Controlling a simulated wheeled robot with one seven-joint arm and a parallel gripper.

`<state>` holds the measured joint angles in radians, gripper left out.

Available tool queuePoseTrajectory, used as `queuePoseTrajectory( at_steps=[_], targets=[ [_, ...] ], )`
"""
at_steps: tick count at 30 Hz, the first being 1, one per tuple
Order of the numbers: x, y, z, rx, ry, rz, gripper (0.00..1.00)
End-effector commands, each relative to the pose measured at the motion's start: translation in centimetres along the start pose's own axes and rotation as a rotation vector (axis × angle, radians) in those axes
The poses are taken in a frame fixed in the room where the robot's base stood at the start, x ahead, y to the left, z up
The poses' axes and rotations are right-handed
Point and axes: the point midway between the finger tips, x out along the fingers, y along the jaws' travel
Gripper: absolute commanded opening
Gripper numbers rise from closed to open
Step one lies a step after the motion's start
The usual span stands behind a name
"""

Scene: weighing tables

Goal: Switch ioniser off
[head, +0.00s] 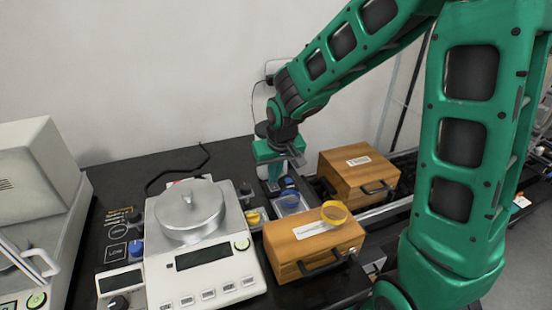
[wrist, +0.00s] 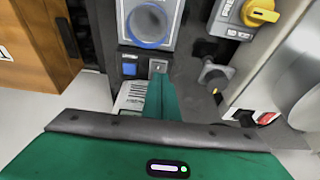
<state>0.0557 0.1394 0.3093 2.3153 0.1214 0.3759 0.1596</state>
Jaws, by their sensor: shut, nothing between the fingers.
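A narrow grey and black unit with a round blue ring (wrist: 150,24) shows in the wrist view. It carries a blue button (wrist: 128,69), a small grey switch (wrist: 158,66) beside it and a barcode label (wrist: 131,97). It looks like the ioniser, but I cannot read its name. In the head view its blue ring (head: 289,200) shows between the balance and the wooden boxes. My gripper (wrist: 160,82) is shut and empty, its tips just below the grey switch in the picture. I cannot tell whether they touch it. In the head view my gripper (head: 290,160) hides the unit's far end.
A balance (head: 205,258) with a metal lid stands left of the unit. A yellow knob (wrist: 258,12), a dark-based post (wrist: 214,76) and a red switch (wrist: 266,117) are close by.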

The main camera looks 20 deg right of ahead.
Motion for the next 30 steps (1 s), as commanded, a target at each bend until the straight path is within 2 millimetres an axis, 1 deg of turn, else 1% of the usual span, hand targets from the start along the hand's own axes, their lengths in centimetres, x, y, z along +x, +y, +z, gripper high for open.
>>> queuePoseTrajectory(
  at_steps=[1,3,12,15,18,21,24,30],
  targets=[
    [-1.1,0.0,-0.4,0.000,0.006,0.001,0.00],
    [-2.5,0.0,-0.7,0.000,0.007,0.001,0.00],
    [-8.1,0.0,-0.5,0.000,0.008,0.001,0.00],
    [-9.6,0.0,-0.4,0.000,0.007,0.000,0.00],
    [-10.7,0.0,-0.3,0.001,0.006,0.001,0.00],
    [-11.4,0.0,-0.3,0.001,0.004,0.001,0.00],
    [-11.7,0.0,-0.3,0.001,0.004,0.001,0.00],
    [-11.8,0.0,-0.2,0.001,0.004,0.000,0.00]
  ],
)
